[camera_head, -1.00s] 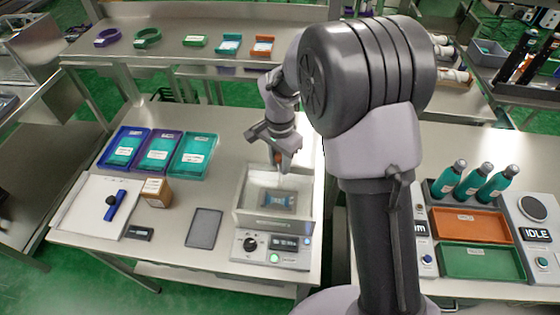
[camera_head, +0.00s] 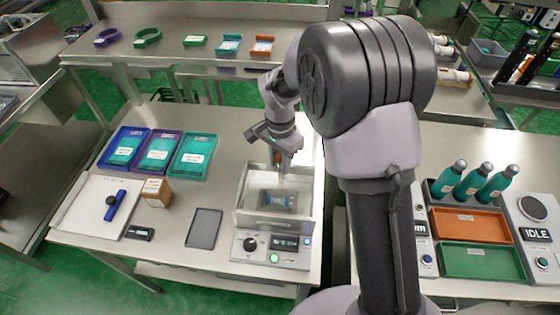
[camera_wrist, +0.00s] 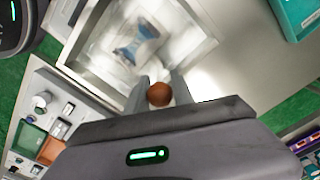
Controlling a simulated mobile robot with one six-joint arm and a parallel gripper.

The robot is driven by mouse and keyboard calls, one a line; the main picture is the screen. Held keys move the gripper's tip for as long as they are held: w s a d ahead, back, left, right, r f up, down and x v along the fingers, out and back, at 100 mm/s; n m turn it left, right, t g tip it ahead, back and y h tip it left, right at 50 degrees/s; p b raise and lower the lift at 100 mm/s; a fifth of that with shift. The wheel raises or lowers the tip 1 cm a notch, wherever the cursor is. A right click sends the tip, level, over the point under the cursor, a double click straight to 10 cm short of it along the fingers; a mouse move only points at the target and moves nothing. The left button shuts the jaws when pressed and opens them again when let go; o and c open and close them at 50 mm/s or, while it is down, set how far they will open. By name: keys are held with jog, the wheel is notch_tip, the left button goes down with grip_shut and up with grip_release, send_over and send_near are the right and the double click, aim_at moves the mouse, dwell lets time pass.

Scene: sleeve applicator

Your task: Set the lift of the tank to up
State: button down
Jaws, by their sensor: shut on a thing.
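The tank (camera_head: 246,214) is an open metal box on the bench, and it also shows in the wrist view (camera_wrist: 88,67). A blue and white packet (camera_head: 277,201) lies inside it, blurred in the wrist view (camera_wrist: 138,42). A round red-brown knob (camera_wrist: 159,95) sits between the fingers of my gripper (camera_wrist: 161,90) in the wrist view. My gripper (camera_head: 280,156) is shut on this knob at the back of the tank. My fingers hide parts of the knob, and its stem is hard to make out.
A control panel with a black dial (camera_head: 250,244) and a lit green button (camera_head: 274,258) fronts the tank. A dark flat pad (camera_head: 204,228), a cardboard box (camera_head: 156,192) and teal, purple and blue trays (camera_head: 194,156) stand to the left.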

aim_at(280, 154)
notch_tip(280, 154, up, 7)
jog(key=p, duration=0.4)
jog(key=shift+w+f, duration=0.1)
jog(key=shift+w, duration=0.05)
jog(key=c, duration=1.1)
grip_release()
jog(key=shift+c, duration=0.2)
notch_tip(280, 154, up, 17)
jog(key=p, duration=0.4)
jog(key=shift+r, duration=0.2)
